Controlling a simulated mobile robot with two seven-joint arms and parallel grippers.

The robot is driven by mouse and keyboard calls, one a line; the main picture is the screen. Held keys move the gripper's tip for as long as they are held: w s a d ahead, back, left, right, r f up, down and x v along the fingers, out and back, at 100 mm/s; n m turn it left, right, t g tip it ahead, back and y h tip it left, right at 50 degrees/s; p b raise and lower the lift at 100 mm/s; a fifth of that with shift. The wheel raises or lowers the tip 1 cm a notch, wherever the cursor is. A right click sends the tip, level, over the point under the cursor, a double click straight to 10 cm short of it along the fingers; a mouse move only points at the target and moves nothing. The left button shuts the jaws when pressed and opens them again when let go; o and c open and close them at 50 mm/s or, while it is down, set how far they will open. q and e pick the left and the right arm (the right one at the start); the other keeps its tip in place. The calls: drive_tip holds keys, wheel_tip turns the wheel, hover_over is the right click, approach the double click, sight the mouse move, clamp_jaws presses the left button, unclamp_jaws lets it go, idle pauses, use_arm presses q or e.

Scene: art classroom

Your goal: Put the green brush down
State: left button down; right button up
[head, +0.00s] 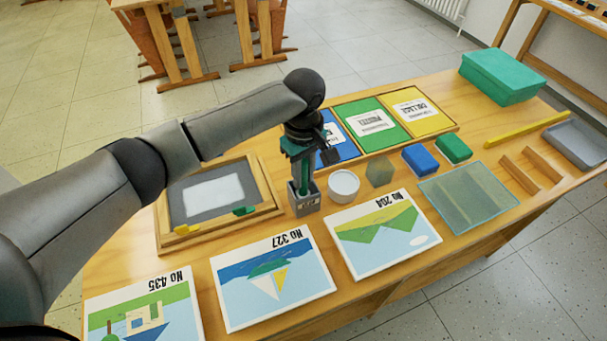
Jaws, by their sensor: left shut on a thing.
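My left arm comes in from the left and reaches over the wooden table (395,180). My left gripper (302,160) points down and is shut on the green brush (304,173). The brush stands about upright, with its lower part inside a small grey square holder (306,203) with a white label. The gripper is just above the holder's rim. Whether the brush touches the holder's bottom is hidden. My right gripper is not in view.
A white cup (343,185) stands close right of the holder. A framed grey board (191,219) lies left. Picture cards (273,283) lie in front; coloured folders (374,123) lie behind. Blue (420,160) and green blocks (453,149) and a glass sheet (467,197) are further right.

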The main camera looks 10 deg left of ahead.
use_arm(q)
drive_tip(key=c, duration=0.7)
unclamp_jaws()
drive_tip(key=shift+f, duration=0.1)
wheel_tip(320, 180, up, 12)
drive_tip(key=p, duration=0.2)
drive_tip(key=shift+r+p, duration=0.2)
drive_tip(key=shift+p, duration=0.2)
